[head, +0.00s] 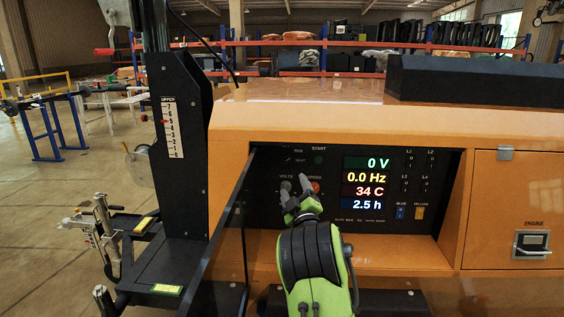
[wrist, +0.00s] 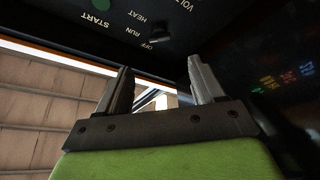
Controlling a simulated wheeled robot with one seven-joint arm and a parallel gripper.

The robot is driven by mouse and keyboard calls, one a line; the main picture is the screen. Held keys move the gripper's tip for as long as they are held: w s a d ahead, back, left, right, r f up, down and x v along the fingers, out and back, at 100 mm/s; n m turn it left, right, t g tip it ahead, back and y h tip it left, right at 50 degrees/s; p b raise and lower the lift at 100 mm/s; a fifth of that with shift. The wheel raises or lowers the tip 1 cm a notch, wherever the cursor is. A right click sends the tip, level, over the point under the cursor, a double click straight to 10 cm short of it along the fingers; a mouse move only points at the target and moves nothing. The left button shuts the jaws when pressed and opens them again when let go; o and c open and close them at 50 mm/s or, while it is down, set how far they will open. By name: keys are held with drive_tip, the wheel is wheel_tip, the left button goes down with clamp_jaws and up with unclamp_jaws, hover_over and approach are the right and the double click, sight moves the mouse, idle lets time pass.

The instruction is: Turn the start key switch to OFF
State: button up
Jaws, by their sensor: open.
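The start key switch (head: 289,159) is a small dark part at the upper left of the black control panel. Its pointing direction is too small to read in the head view. In the wrist view the panel is upside down, with OFF, RUN, HEAT and START lettering; a small pale piece, perhaps the key (wrist: 157,38), sits beside OFF, beyond the fingertips. My gripper (head: 296,183) is open and empty, below the switch in the head view; its two fingers also show apart in the wrist view (wrist: 160,66). It partly covers the grey knob and red button.
A green button (head: 319,160) sits right of the switch. Lit readouts (head: 367,177) fill the panel's middle. An open dark door (head: 222,230) stands left of the recess. The orange housing (head: 400,125) frames the recess closely. The ENGINE hatch (head: 531,244) is at right.

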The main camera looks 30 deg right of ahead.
sight(286, 162)
drive_tip(key=p+x, duration=0.1)
drive_tip(key=x, duration=1)
drive_tip(key=shift+d, duration=0.1)
drive_tip(key=c, duration=1.1)
drive_tip(key=shift+o, duration=0.2)
